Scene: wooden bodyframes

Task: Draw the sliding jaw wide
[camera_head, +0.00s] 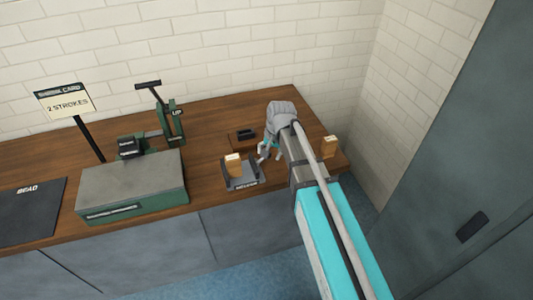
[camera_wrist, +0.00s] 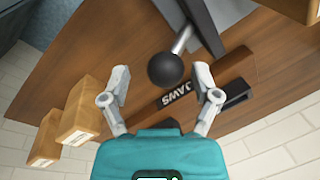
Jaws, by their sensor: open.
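A ball knob (camera_wrist: 169,70), black on a short metal rod (camera_wrist: 182,39), sticks out from a dark grey body (camera_wrist: 205,20) in the wrist view. My arm hides part of this area.
A wooden block (camera_head: 330,146) stands at the bench's right end. A small plate with a black piece (camera_head: 246,133) lies behind the fixture. A green press (camera_head: 130,188), a sign (camera_head: 64,102) and a dark mat (camera_head: 27,210) are to the left. A brick wall closes the back.

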